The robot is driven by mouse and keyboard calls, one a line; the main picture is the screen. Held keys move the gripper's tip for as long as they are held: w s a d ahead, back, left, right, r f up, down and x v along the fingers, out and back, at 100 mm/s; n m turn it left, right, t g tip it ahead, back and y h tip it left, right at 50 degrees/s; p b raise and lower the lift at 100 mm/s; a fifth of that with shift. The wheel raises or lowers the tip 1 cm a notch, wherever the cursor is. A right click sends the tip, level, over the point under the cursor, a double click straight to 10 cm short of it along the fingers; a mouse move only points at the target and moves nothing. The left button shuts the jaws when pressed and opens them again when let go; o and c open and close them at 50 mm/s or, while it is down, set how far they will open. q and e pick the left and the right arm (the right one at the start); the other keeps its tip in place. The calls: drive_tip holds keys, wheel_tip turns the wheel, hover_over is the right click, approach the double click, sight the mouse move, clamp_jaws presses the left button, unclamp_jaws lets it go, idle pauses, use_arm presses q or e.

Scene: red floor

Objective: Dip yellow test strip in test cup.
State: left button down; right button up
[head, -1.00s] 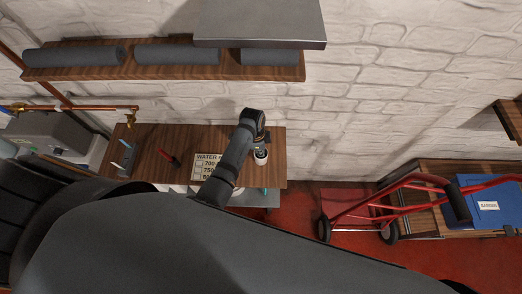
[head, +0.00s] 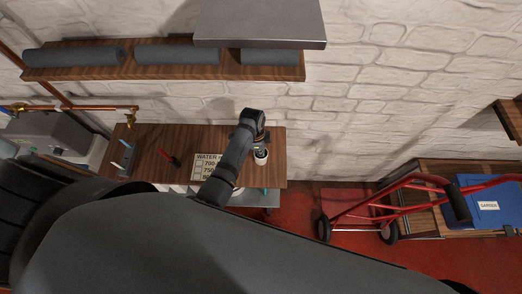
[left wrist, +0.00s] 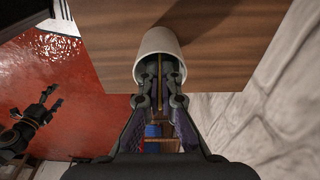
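The white test cup (head: 261,159) stands near the right end of the wooden bench (head: 274,170). In the left wrist view the cup (left wrist: 158,42) shows close up, with its mouth toward the camera. My left gripper (left wrist: 160,72) has its fingertips close together at the cup's mouth. A thin yellow-brown strip (left wrist: 160,102) shows between the fingers and runs toward the cup's inside; its far end is hidden. In the head view my left gripper (head: 254,150) is right above the cup, partly hidden by its wrist. My right gripper (left wrist: 38,106) appears away from the bench, fingers apart.
A water chart (head: 206,167) lies on the bench, partly behind my arm. A red-handled tool (head: 167,156) and a small blue-grey item (head: 126,155) are to its left. A shelf (head: 170,72) overhangs the back. A red hand truck (head: 365,208) stands at right.

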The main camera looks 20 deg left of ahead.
idle(0.4)
use_arm(q)
wheel_tip(320, 180, up, 3)
drive_tip(key=p, duration=0.3)
drive_tip(key=shift+r+p, duration=0.1)
drive_tip(key=shift+p, duration=0.2)
drive_tip(key=shift+r, duration=3.7)
drive_tip(key=shift+f, duration=0.15)
